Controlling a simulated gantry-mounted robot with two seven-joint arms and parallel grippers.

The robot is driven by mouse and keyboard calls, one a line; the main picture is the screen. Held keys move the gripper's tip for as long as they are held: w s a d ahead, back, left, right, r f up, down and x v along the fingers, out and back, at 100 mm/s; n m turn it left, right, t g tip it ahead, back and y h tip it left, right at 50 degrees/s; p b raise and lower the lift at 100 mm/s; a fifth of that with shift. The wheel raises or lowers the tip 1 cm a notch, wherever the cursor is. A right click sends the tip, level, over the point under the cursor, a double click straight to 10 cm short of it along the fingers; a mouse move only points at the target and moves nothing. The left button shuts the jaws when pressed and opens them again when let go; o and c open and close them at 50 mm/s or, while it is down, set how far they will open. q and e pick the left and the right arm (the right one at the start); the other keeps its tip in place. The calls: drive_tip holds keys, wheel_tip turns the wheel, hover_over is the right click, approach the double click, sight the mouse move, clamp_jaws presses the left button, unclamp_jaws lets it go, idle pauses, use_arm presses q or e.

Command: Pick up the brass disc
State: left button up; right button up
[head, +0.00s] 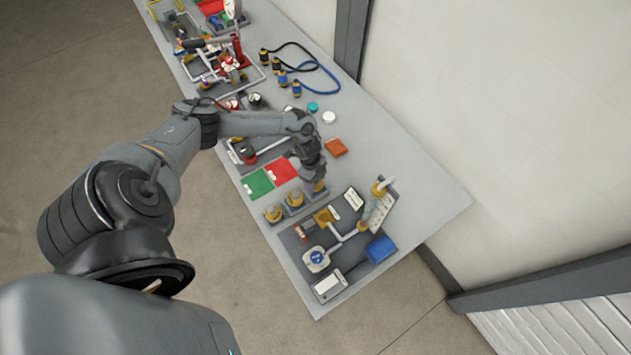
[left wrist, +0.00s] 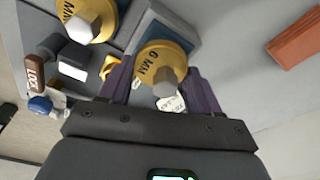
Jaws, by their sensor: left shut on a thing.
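My left gripper (head: 314,181) reaches down over the row of brass discs near the table's front edge. In the left wrist view its two dark fingers (left wrist: 160,82) are shut on a brass disc marked 6 MM (left wrist: 152,60), which has a grey hexagonal knob. That disc is at a grey block (left wrist: 178,22); I cannot tell whether it touches it. A second brass disc (left wrist: 97,12) with a similar knob is beside it. In the head view two other brass discs, one in the middle (head: 295,199) and one at left (head: 273,214), sit in the row.
A green mat (head: 257,184) and a red mat (head: 281,172) lie behind the discs. An orange block (head: 335,148) lies beyond my gripper. The table's right side is clear.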

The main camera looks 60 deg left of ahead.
sight(317, 180)
use_arm(q)
drive_tip(key=shift+r, duration=0.5)
wheel_tip(317, 180, up, 3)
drive_tip(key=shift+r+b, duration=0.1)
drive_tip(key=shift+b, duration=0.2)
drive_tip(key=d+r, duration=0.6)
drive_tip(key=d, duration=0.5)
drive_tip(key=shift+w+d+r+b, duration=0.3)
drive_tip(key=shift+w+r+b, duration=0.05)
drive_tip(key=shift+w+b, duration=0.1)
